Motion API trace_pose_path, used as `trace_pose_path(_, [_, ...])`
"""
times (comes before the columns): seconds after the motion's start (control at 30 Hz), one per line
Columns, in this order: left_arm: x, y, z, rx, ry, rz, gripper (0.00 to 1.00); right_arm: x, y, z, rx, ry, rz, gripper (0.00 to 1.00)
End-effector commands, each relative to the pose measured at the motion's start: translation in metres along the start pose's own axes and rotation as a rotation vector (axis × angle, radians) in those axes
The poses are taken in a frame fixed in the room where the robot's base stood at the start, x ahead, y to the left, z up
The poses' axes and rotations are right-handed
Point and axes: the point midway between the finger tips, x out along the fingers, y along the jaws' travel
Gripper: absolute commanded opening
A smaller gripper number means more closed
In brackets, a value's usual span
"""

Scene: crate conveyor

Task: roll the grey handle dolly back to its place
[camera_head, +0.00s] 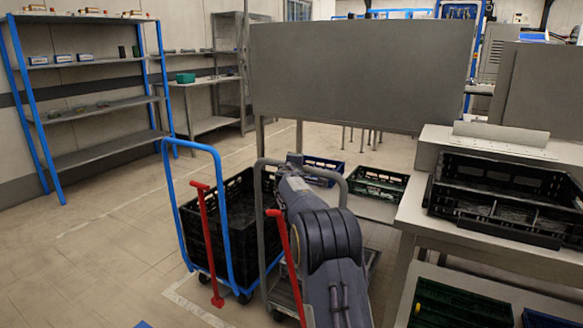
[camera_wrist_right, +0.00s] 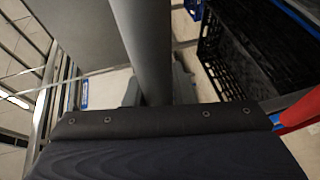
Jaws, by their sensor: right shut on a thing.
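The grey handle dolly stands in the lower middle of the head view, its grey tube handle (camera_head: 258,215) upright and a red lever (camera_head: 284,255) at its front. My right arm reaches over it from the bottom. My right gripper (camera_head: 294,159) is shut on the top of the handle, its fingers mostly hidden by my arm. In the right wrist view the grey handle tube (camera_wrist_right: 148,45) runs up from the gripper (camera_wrist_right: 155,98). Much of the dolly's deck is hidden behind my arm. My left gripper is in neither view.
A blue handle dolly (camera_head: 219,215) with a black crate (camera_head: 252,185) stands close on the left. A workbench (camera_head: 410,215) with a black crate (camera_head: 505,182) is on the right. A grey panel (camera_head: 360,75) stands behind. The floor at far left is clear.

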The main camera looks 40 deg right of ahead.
Motion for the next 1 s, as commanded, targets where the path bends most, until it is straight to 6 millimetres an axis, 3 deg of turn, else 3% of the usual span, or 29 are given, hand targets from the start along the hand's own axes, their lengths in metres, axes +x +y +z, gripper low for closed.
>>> trace_pose_path(0.4, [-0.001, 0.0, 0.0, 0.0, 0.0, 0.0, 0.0, 0.003, 0.004, 0.003, 0.0, -0.001, 0.007, 0.0])
trace_pose_path(0.43, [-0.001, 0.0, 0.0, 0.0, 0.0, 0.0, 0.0, 0.003, 0.004, 0.003, 0.0, -0.001, 0.007, 0.25])
trace_pose_path(0.57, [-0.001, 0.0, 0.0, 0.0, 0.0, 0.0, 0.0, 0.003, 0.004, 0.003, 0.0, -0.001, 0.006, 0.42])
trace_pose_path(0.87, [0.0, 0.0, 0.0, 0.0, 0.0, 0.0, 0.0, 0.002, 0.001, 0.001, 0.0, 0.0, 0.003, 0.44])
trace_pose_path(1.0, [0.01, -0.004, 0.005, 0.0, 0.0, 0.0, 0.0, -0.012, -0.001, 0.0, 0.0, 0.003, 0.004, 0.44])
